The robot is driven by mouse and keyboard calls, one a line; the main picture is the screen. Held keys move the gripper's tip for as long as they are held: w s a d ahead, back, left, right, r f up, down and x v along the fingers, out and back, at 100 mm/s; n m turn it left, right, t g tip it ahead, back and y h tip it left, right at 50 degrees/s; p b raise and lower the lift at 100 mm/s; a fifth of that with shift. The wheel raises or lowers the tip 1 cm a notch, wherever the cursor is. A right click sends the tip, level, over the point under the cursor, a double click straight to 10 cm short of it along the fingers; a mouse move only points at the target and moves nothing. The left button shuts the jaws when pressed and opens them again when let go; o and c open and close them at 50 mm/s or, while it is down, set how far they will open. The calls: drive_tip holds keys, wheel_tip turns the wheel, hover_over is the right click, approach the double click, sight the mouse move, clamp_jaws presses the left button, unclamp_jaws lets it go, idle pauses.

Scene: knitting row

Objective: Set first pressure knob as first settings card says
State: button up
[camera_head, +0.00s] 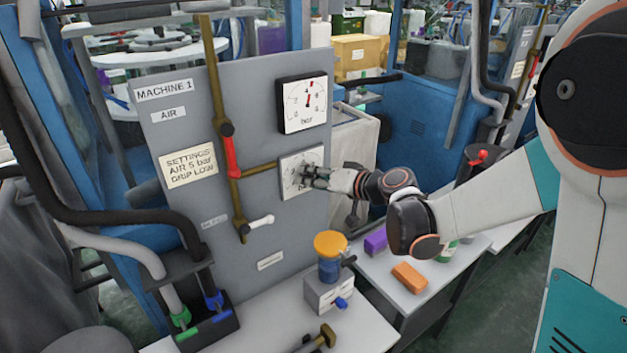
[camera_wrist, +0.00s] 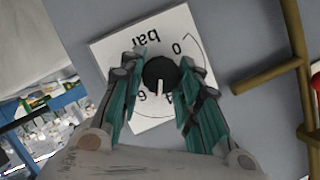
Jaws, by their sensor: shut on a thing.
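The first settings card (camera_head: 187,165) on the grey machine 1 panel reads "SETTINGS AIR 5 bar GRIP LOW". The pressure knob (camera_wrist: 160,76) is round and black with a white pointer line, on a white dial plate (camera_wrist: 115,48) marked "bar". The plate also shows in the head view (camera_head: 315,156). In the wrist view the dial is upside down; the pointer points down, between the 6 and a partly hidden number. My gripper (camera_head: 310,173) is shut on the knob, one teal-padded finger on each side (camera_wrist: 163,72).

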idle(0.4)
drive_tip(key=o, duration=1.1)
drive_tip(key=shift+c, duration=0.2)
drive_tip(key=shift+d, duration=0.1)
drive_tip(key=v, duration=1.2)
drive_tip(key=shift+f, duration=0.15)
